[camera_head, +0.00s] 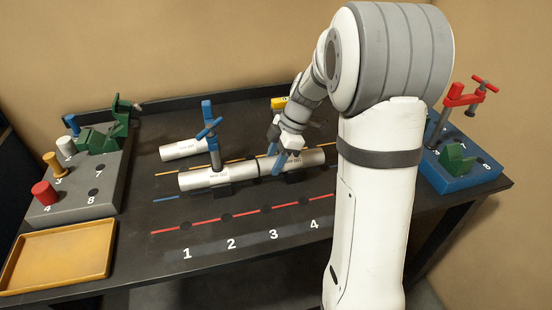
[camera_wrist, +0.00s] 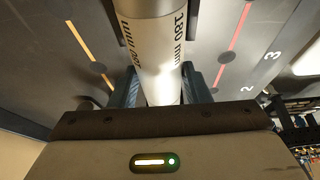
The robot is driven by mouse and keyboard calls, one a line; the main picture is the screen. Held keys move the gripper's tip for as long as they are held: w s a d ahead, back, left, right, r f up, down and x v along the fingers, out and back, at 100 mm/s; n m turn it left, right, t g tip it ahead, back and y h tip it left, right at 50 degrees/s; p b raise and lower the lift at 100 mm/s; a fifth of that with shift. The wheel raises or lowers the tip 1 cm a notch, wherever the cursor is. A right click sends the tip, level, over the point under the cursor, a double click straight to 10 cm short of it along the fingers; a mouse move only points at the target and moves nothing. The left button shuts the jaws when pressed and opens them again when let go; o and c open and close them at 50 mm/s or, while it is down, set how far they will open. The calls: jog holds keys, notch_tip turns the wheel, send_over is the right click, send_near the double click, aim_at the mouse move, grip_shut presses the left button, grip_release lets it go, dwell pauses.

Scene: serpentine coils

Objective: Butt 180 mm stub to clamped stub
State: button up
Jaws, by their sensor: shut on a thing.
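A silver stub (camera_head: 195,180) lies in line with the blue line, with a blue clamp (camera_head: 211,135) standing over it and its screw coming down on it. A second silver stub (camera_head: 308,158) lies end to end with it on the right. A narrow dark seam shows between their ends; I cannot tell whether they touch. My gripper (camera_head: 280,160) is shut on this right stub near its left part. In the wrist view the held stub (camera_wrist: 160,75), marked 180 mm, runs between the fingers (camera_wrist: 160,90). The finger contact is partly hidden.
Another silver stub (camera_head: 184,149) lies behind, at the left. A grey rack (camera_head: 70,190) with pegs and green blocks and a yellow tray (camera_head: 60,258) are at the left. A blue rack (camera_head: 460,165) with a red clamp (camera_head: 462,96) stands at the right. The table front is clear.

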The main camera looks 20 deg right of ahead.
jog(key=shift+a+b, duration=0.3)
dwell(0.6)
jog(key=o, duration=1.5)
jog(key=shift+c, duration=0.2)
jog(key=v, duration=0.7)
jog(key=shift+d+r, duration=0.1)
jog(key=shift+r, duration=0.15)
jog(key=shift+s+r, duration=0.15)
jog(key=shift+r, duration=0.1)
jog(key=s+a+r+m+t+h+p, duration=0.1)
jog(key=s+m+h, duration=0.1)
jog(key=s+m, duration=0.7)
jog(key=s+a+m+t+h+p, duration=0.1)
jog(key=s+a+m+h+p, duration=0.1)
jog(key=s+m, duration=0.7)
jog(key=shift+s+r+t, duration=0.3)
jog(key=shift+s+r, duration=0.05)
jog(key=shift+s, duration=1.15)
